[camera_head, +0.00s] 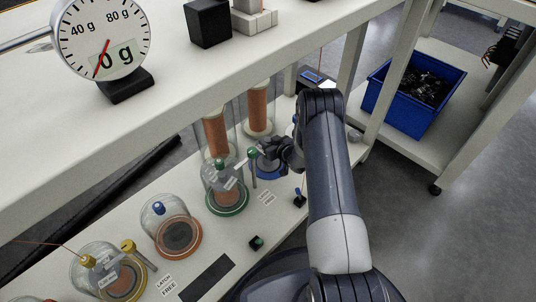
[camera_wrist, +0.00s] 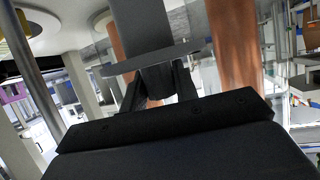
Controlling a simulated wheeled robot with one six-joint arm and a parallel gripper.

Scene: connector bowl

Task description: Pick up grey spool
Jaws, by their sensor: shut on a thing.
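The grey spool (camera_wrist: 144,25) shows in the wrist view as a grey cylinder with a wide flat grey flange (camera_wrist: 155,57) at its near end. My gripper (camera_wrist: 158,82) is shut on it, with its dark fingers at the flange. In the head view my gripper (camera_head: 270,151) is above a blue-based stand (camera_head: 269,172) at the back of the lower shelf. The spool cannot be made out clearly there, as my gripper and arm cover that spot.
Clear tubes with copper-coloured columns (camera_head: 216,136) stand close behind and left of my gripper. A green-based glass dome (camera_head: 227,204), an orange-based dome (camera_head: 178,236) and a yellow-knobbed dome (camera_head: 108,272) line the shelf. The upper shelf (camera_head: 170,100) overhangs. A blue bin (camera_head: 412,92) stands right.

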